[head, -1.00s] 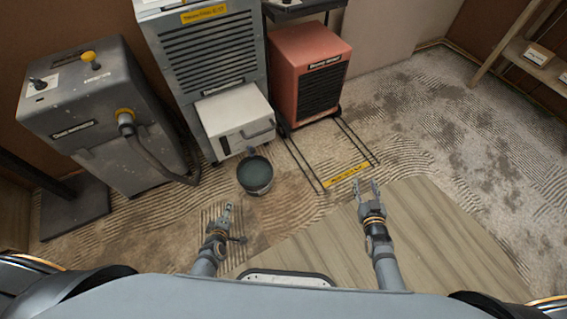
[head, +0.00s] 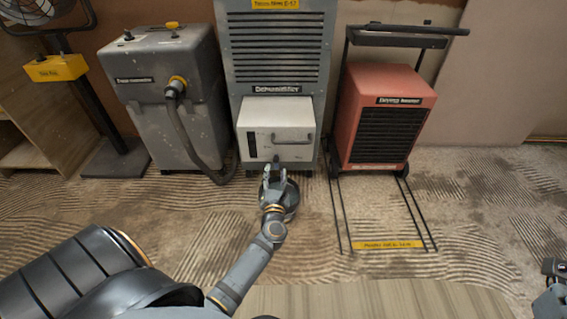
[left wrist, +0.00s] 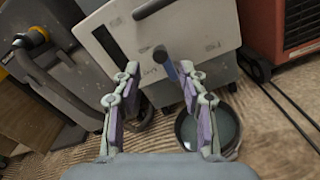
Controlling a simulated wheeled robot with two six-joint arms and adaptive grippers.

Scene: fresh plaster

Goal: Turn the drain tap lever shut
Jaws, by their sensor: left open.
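The white tank box (head: 268,133) sits at the foot of the grey dehumidifier (head: 272,50). The drain tap lever (left wrist: 168,68), a small blue-grey bar, hangs below the box's front in the left wrist view. My left gripper (head: 274,172) is open in front of the box, above the bucket. In the left wrist view its fingers (left wrist: 162,80) stand apart, with the lever seen between their tips, nearer the right finger; whether they touch cannot be told. In the head view the gripper largely hides the tap. My right gripper (head: 554,268) shows only partly at the right edge.
A dark bucket (head: 292,200) with liquid stands below the tap, under my left gripper; it also shows in the left wrist view (left wrist: 232,122). A grey machine (head: 160,60) with a hose stands left. A red dryer (head: 385,90) on a wire-framed cart stands right. Textured floor between is open.

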